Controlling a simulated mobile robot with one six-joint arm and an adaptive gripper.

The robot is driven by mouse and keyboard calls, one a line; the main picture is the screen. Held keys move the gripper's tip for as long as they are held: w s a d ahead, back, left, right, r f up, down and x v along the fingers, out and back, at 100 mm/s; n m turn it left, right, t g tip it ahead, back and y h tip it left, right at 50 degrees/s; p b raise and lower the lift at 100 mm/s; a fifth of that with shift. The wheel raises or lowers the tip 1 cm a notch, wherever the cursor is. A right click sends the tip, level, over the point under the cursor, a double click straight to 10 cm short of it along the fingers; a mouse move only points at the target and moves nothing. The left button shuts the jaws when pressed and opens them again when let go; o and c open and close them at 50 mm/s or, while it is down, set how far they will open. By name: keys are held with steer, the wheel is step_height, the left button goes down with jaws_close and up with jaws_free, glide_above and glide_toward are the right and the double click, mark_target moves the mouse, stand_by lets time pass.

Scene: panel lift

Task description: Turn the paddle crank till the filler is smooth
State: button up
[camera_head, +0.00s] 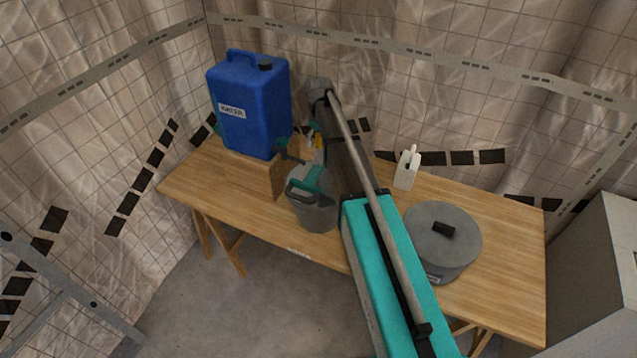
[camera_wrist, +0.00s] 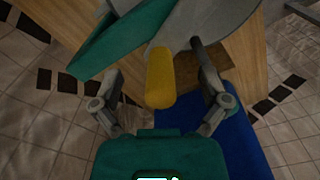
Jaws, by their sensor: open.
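A grey bucket (camera_head: 316,215) stands on the table near its front edge, with a teal piece (camera_head: 308,182) across its top. A yellow crank handle (camera_head: 318,141) shows just beyond the bucket, partly behind my arm. In the wrist view the yellow handle (camera_wrist: 160,78) points towards my palm, between the fingers. My gripper (camera_wrist: 160,92) is open around it, with a visible gap on both sides. The teal piece (camera_wrist: 115,45) and the bucket's grey side show beyond. The filler inside the bucket is hidden in both views.
A grey lidded pot (camera_head: 445,250) is at the right, and a small white block-like item (camera_head: 407,168) stands at the back. My arm crosses over the table's middle. The left front tabletop is clear.

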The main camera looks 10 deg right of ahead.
steer(key=shift+r, duration=0.1)
stand_by(0.3)
step_height(320, 180, up, 9)
steer(key=p, duration=0.9)
stand_by(0.6)
steer(key=s+f+m+b, duration=0.1)
steer(key=s+f+b, duration=0.2)
steer(key=s, duration=0.6)
steer(key=s+f+m+b, duration=0.2)
steer(key=s+f+b, duration=0.1)
steer(key=s, duration=0.7)
steer(key=s+f+m+b, duration=0.1)
steer(key=s+f+b, duration=0.2)
steer(key=s, duration=0.7)
steer(key=shift+f+m, duration=0.25)
steer(key=shift+m, duration=0.15)
